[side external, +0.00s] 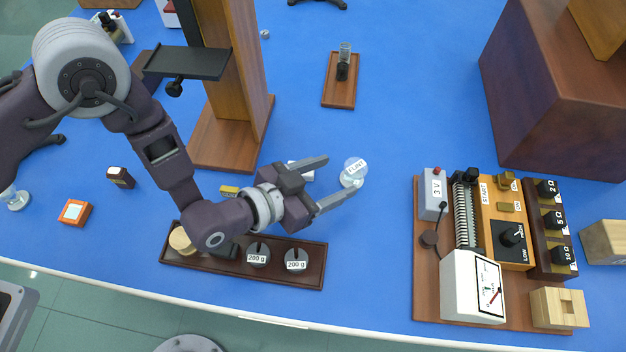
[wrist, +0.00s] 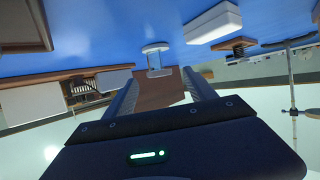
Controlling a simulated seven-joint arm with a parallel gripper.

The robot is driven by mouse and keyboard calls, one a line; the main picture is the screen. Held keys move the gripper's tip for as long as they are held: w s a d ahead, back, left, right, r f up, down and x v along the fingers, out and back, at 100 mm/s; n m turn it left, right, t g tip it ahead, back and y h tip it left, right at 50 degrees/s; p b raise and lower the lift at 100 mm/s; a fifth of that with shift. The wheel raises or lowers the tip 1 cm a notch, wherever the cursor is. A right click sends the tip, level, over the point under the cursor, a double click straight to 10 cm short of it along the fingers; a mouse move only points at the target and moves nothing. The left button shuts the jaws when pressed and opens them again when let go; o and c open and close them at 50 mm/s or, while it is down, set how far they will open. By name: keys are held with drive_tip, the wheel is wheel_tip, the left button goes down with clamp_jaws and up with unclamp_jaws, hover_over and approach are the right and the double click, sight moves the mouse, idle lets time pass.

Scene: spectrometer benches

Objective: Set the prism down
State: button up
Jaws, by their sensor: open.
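A clear glass piece with a white FLINT label (side external: 356,168), the only prism-like thing I make out, stands on the blue bench. It sits just off the fingertips of my gripper (side external: 344,172). My gripper is open, with its fingers spread and nothing held between them. In the wrist view, a pale spool-shaped piece (wrist: 155,58), which seems to be the same glass, shows in line with the gap between the fingers (wrist: 161,76) and beyond their tips. Its exact shape is too small to tell.
A weight tray (side external: 312,274) lies below my arm. A wooden circuit board (side external: 425,290) with meter and switches stands to the right. A wooden column (side external: 235,70) with a black shelf stands behind. Blue bench (side external: 400,120) is clear behind the glass.

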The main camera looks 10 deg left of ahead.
drive_tip(key=v, duration=0.5)
drive_tip(key=shift+s+a+r, duration=0.15)
drive_tip(key=shift+s+a, duration=0.05)
